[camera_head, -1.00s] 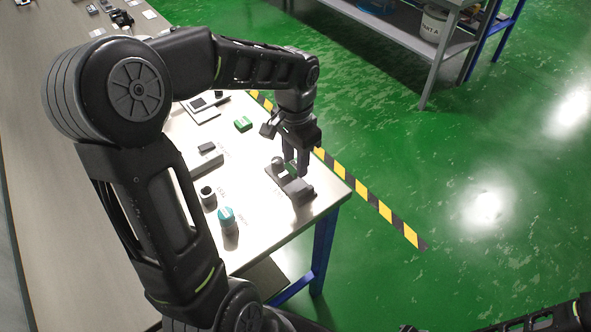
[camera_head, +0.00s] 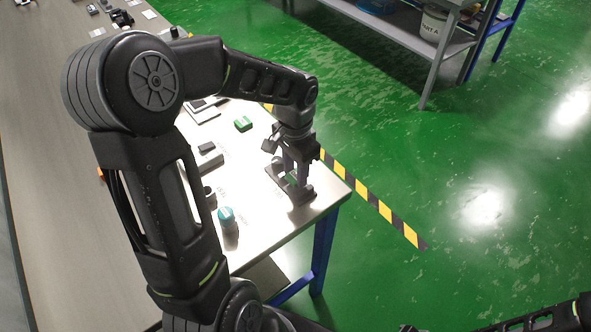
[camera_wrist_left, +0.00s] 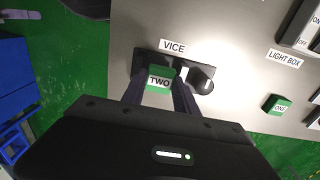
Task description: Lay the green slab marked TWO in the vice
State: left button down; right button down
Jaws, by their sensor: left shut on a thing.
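The green slab marked TWO (camera_wrist_left: 160,78) is between the fingers of my left gripper (camera_wrist_left: 160,92) in the left wrist view. My left gripper also shows in the head view (camera_head: 293,176), shut on the slab and pointing down at the vice. The dark vice (camera_wrist_left: 203,80) has a label reading VICE beside it and also shows in the head view (camera_head: 302,194). The slab sits between the vice's two ends as seen from above. I cannot tell whether it touches the vice bed. My right gripper is not in view.
A green block marked ONE (camera_wrist_left: 277,105) lies apart on the table, also in the head view (camera_head: 243,124). A teal-capped object (camera_head: 227,216) stands nearer. The light box (camera_wrist_left: 303,28) is at the upper right of the wrist view. The table's edge is close beside the vice.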

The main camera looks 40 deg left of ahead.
aim_at(295, 176)
pick_arm(q)
jog(key=shift+f, duration=0.5)
jog(key=c, duration=0.9)
grip_release()
jog(key=shift+s, duration=0.1)
jog(key=shift+c, duration=0.2)
jog(key=shift+d+f, duration=0.1)
jog(key=shift+s+b, duration=0.1)
jog(key=shift+b, duration=0.2)
notch_tip(295, 176, up, 14)
jog(key=shift+w+f+p, duration=0.2)
jog(key=shift+f+p, duration=0.05)
jog(key=shift+p, duration=0.1)
